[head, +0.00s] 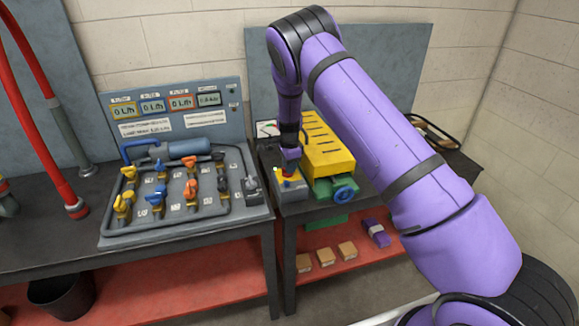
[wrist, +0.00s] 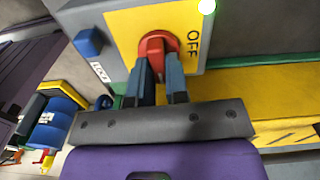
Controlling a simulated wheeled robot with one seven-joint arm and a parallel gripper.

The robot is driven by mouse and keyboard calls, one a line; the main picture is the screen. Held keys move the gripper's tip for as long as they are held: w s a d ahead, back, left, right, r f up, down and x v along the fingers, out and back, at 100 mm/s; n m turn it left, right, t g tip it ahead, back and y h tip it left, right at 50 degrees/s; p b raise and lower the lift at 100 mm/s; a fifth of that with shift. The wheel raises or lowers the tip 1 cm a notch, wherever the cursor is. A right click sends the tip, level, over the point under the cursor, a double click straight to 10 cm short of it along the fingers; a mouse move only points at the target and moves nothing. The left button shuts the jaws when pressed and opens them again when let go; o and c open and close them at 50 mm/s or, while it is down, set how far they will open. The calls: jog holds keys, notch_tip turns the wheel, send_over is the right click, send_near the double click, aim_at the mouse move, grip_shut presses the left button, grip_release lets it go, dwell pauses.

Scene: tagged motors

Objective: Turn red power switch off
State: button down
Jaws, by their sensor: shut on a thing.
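The red power switch (wrist: 157,45) is a round red knob on a yellow plate (wrist: 120,22) of a grey box. The word OFF is printed to its right in the wrist view, and a lit green lamp (wrist: 207,6) is at the plate's upper right corner. My gripper (wrist: 160,68) is shut on the knob, one finger on each side of its grip. In the head view my gripper (head: 290,158) points down onto the small grey box (head: 292,193) at the bench's front left. The fingers partly hide the knob, so its exact setting is unclear.
A blue block (wrist: 89,42) with a white label sits beside the yellow plate. A yellow machine (head: 328,152) with a green vise-like part and blue handwheel (head: 345,194) stands close right of the box. A valve panel (head: 180,190) with gauges is on the left.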

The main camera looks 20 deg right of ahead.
jog(key=n, duration=0.4)
jog(key=shift+w+n, duration=0.15)
jog(key=shift+n, duration=0.15)
jog(key=n, duration=0.4)
jog(key=shift+w+a+n, duration=0.1)
jog(key=shift+n, duration=0.2)
jog(key=n, duration=0.4)
jog(key=shift+w+a, duration=0.1)
jog(key=shift+a+n, duration=0.15)
jog(key=shift+n, duration=1.85)
jog(key=c, duration=1.1)
grip_release()
jog(key=shift+r, duration=0.15)
notch_tip(320, 180, up, 11)
jog(key=shift+f, duration=0.2)
